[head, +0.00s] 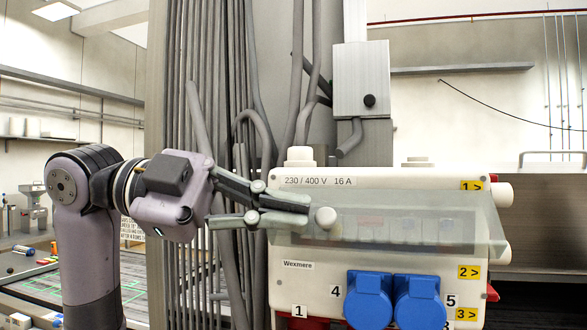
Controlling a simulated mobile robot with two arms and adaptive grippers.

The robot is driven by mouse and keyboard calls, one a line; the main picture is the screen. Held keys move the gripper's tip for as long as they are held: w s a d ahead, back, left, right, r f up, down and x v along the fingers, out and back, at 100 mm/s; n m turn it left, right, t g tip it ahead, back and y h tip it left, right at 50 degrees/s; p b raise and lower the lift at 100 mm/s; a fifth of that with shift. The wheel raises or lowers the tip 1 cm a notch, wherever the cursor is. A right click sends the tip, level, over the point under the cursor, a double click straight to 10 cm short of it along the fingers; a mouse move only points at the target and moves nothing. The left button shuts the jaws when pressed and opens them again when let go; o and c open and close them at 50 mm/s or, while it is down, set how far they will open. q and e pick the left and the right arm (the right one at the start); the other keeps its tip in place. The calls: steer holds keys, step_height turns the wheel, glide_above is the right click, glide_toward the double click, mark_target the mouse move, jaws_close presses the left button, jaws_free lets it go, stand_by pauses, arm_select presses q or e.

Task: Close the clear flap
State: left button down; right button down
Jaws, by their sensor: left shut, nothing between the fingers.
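The clear flap (440,228) is a translucent grey-green panel on the front of a white electrical box (290,285) labelled Wexmere. It stands out from the box front toward me, raised at a tilt, above the blue sockets. My left gripper (304,212) comes in from the left and is shut and empty. Its fingertips are at the flap's left part, close to a round white knob (325,217). I cannot tell whether they touch the flap or the knob. My right gripper is not in view.
Two blue socket covers (369,298) stick out below the flap. Grey pipes and cables (200,120) run vertically behind my left arm. A grey box (361,80) with a black knob is above. A workbench (40,285) lies at the lower left.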

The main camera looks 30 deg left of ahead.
mark_target(284, 244)
arm_select(q)
steer(key=f+m+b, duration=0.3)
steer(key=shift+w+a+f+t+b, duration=0.1)
steer(key=shift+w+t+b, duration=0.25)
steer(key=shift+t+b, duration=0.05)
steer(key=f+m+b, duration=0.1)
steer(key=w+m+h+b, duration=0.1)
steer(key=m+b, duration=0.1)
steer(key=shift+w+a+f+t, duration=0.25)
steer(key=shift+w+f+t, duration=0.05)
steer(key=shift+f+t, duration=0.1)
steer(key=shift+w, duration=0.1)
